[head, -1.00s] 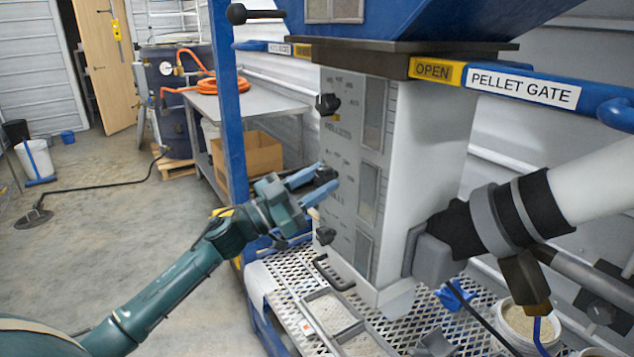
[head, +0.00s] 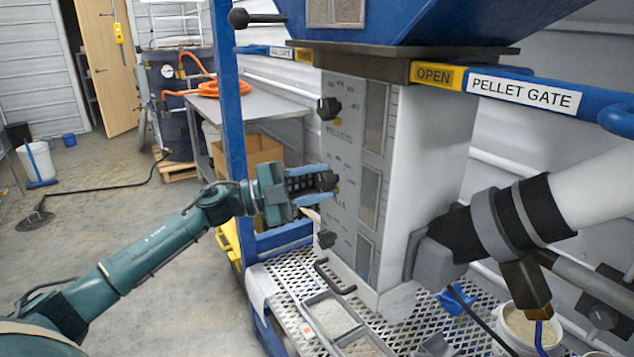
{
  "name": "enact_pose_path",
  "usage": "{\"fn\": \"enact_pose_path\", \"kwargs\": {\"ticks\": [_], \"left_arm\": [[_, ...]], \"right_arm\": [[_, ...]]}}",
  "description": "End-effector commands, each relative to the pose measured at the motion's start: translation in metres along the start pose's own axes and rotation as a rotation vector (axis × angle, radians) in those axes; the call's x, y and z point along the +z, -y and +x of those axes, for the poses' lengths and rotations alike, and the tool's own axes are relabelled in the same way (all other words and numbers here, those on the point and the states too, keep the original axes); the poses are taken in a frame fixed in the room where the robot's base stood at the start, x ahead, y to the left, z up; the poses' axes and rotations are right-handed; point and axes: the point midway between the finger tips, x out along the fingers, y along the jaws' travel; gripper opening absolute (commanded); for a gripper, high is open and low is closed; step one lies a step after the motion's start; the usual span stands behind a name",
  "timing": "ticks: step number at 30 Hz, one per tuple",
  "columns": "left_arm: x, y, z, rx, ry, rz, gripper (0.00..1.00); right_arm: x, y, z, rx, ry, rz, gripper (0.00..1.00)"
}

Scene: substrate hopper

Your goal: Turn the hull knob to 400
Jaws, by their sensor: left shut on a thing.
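A tall grey panel (head: 352,150) with printed scales carries three dark knobs, one above another. The top knob (head: 329,107) and the bottom knob (head: 327,239) are clear of my gripper. My left gripper (head: 322,182) comes from the left and has its blue fingers closed around the middle knob (head: 326,180), one finger above and one below. Lettering ending in "LLS" shows just under the middle knob, partly covered by the lower finger. "PELLETS" is printed below the top knob. The knob's pointer and exact reading are too small to tell. My right gripper is out of view.
A blue post (head: 226,90) stands close behind my left gripper. A blue bar labelled PELLET GATE (head: 525,92) crosses at upper right. A mesh deck (head: 277,279) with trays lies below the panel.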

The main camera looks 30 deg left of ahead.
Motion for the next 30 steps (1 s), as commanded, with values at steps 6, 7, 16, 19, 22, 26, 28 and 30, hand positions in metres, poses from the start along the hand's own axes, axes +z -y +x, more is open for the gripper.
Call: {"fn": "enact_pose_path", "kwargs": {"ticks": [6, 7, 16, 19, 22, 26, 28, 30], "left_arm": [[-0.0002, 0.0024, -0.0001, 0.07, 0.001, 0.168, 0.15], [-0.0003, 0.0025, 0.0, 0.079, 0.001, 0.187, 0.15], [-0.0004, 0.0027, 0.0002, 0.138, 0.001, 0.33, 0.15], [-0.0004, 0.0026, 0.0002, 0.149, 0.001, 0.356, 0.15], [-0.0003, 0.0026, 0.0001, 0.155, 0.001, 0.372, 0.15], [-0.0003, 0.0025, 0.0001, 0.159, 0.001, 0.381, 0.15], [-0.0003, 0.0024, 0.0001, 0.159, 0.001, 0.382, 0.15], [-0.0003, 0.0024, 0.0001, 0.159, 0.001, 0.382, 0.15]], "right_arm": [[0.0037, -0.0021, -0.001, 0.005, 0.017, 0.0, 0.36], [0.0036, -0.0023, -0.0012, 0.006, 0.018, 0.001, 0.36], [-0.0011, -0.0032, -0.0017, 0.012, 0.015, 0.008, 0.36], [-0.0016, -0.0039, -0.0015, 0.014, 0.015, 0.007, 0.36], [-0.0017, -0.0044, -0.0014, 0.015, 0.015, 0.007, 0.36], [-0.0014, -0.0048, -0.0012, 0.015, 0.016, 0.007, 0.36], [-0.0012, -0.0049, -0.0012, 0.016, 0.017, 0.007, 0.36], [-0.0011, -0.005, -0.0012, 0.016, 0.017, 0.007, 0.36]]}}
